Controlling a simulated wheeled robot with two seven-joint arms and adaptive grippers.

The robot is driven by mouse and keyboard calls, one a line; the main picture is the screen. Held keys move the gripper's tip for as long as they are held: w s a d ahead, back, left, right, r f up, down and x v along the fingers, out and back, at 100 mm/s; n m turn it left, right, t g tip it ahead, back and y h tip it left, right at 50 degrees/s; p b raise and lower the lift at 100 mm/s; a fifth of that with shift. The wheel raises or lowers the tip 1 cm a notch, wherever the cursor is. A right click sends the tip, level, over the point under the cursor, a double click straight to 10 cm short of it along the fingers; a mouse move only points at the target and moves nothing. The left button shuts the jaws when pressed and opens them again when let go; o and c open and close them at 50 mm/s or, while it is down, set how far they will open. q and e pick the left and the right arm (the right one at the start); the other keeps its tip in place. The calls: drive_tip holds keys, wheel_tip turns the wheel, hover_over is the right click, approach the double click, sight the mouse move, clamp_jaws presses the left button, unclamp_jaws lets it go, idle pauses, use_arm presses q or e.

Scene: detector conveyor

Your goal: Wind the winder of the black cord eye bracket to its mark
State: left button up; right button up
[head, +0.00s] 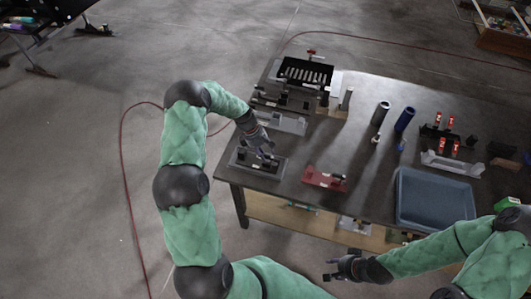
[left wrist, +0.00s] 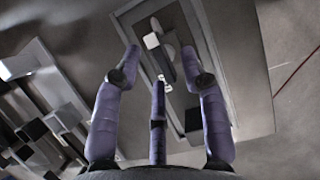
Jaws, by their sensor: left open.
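The black cord eye bracket (head: 242,159) appears to be the dark plate at the table's near left corner. In the left wrist view, a dark plate with a pale frame (left wrist: 222,70) carries a white block (left wrist: 152,41) and a dark upright part (left wrist: 163,60). I cannot tell for sure which part is the winder, and no mark can be made out. My left gripper (head: 266,153) is over this plate, fingers spread and empty; its fingertips (left wrist: 160,52) stand around the small parts. Contact cannot be told. My right gripper (head: 331,269) is off the table's front edge; its fingers are too small to read.
A grey bracket (head: 283,122) stands just behind the left gripper, and a red bracket (head: 322,180) to its right. A blue-grey tray (head: 405,218) is at the front right. Two cylinders (head: 393,116) stand mid-table. The table surface (head: 345,145) between them is partly clear.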

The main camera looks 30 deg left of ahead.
use_arm(q)
drive_tip(key=shift+d+f, duration=0.1)
drive_tip(key=shift+f, duration=0.25)
clamp_jaws()
